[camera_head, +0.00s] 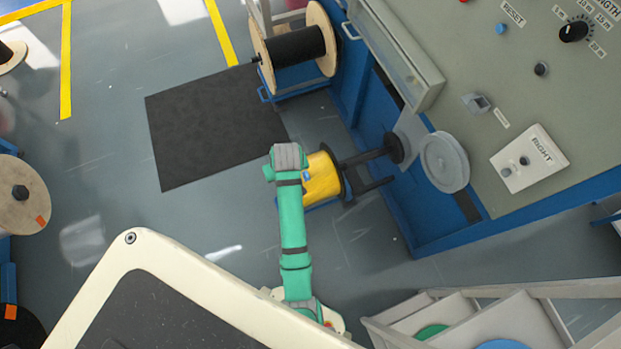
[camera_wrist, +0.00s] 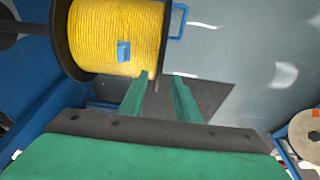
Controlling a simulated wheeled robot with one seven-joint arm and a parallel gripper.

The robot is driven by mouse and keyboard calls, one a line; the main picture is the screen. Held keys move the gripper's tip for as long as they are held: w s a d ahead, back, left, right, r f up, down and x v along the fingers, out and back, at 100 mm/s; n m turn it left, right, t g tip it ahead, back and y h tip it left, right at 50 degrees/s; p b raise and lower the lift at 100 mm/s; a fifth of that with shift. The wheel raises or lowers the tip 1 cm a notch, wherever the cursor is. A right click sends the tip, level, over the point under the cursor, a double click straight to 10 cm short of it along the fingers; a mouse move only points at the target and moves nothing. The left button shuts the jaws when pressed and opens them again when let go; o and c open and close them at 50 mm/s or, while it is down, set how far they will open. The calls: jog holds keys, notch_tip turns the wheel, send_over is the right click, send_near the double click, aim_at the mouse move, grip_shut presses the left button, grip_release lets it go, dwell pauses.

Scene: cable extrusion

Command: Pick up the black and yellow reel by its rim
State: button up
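The black and yellow reel, wound with yellow cable, shows in the head view (camera_head: 322,180) beside the blue machine and in the wrist view (camera_wrist: 112,35) at the top left. A small blue patch sits on the winding. In the wrist view my gripper (camera_wrist: 161,76) is open. Its two green fingers stand apart, with the lower end of the reel's near black rim between their tips. The fingers do not look closed on the rim; whether one touches it I cannot tell. In the head view my arm hides the fingers and part of the reel.
The blue machine (camera_head: 430,230) with dark spindle arms (camera_head: 365,157) stands right of the reel. A large wooden reel (camera_head: 327,40) with black cable is behind it. A dark mat (camera_head: 210,125) lies on the open floor to the left. A blue handle (camera_wrist: 179,22) is near the rim.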

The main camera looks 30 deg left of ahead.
jog(key=x, duration=0.4)
jog(key=shift+d+f, duration=0.2)
jog(key=shift+a+f, duration=0.15)
jog(key=shift+f, duration=0.2)
jog(key=shift+s, duration=0.1)
grip_shut()
jog(key=shift+w, duration=0.25)
